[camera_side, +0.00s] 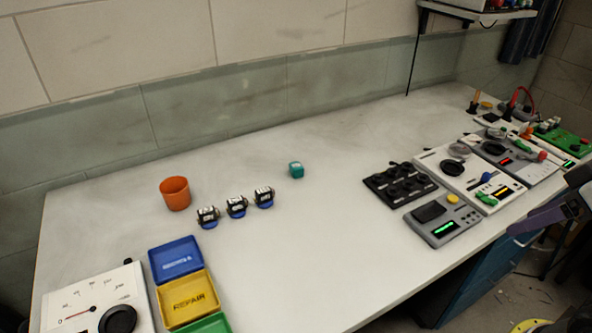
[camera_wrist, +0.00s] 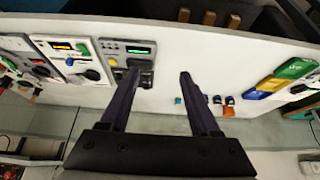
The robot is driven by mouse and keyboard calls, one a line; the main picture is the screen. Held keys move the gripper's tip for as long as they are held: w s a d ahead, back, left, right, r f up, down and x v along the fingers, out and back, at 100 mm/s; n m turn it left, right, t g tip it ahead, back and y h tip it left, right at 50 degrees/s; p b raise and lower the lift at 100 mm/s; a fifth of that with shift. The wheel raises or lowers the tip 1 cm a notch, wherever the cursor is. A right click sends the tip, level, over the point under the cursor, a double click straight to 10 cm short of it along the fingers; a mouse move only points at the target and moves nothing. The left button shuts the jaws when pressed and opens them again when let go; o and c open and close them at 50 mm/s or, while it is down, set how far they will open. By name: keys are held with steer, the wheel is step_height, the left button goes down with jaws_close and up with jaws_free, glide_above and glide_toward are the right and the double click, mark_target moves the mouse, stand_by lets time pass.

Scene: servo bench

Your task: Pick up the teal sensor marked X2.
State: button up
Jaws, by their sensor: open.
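Any X2 marking is too small to read. It also shows in the wrist view as a small teal spot (camera_wrist: 178,100), close beside the right finger. My gripper (camera_wrist: 159,72) is open, with its two dark purple fingers apart and nothing between them. In the side view a purple finger (camera_side: 536,219) shows at the right edge, beyond the bench's front edge and far from the sensor.
Three black servos with blue bases (camera_side: 237,207) and an orange cup (camera_side: 175,194) stand left of the sensor. Blue, yellow (camera_side: 187,299) and green trays lie in front. A black socket block (camera_side: 400,186) and instrument panels (camera_side: 470,177) fill the right. The bench between is clear.

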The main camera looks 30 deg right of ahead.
steer(key=shift+o, duration=0.4)
steer(key=w+r+m+t, duration=0.2)
steer(key=w+r, duration=0.9)
steer(key=g, duration=0.3)
glide_above(298, 168)
steer(key=s, duration=0.3)
steer(key=shift+n+h, duration=0.3)
step_height(298, 168, down, 24)
steer(key=shift+f, duration=0.25)
steer(key=shift+x, duration=2.9)
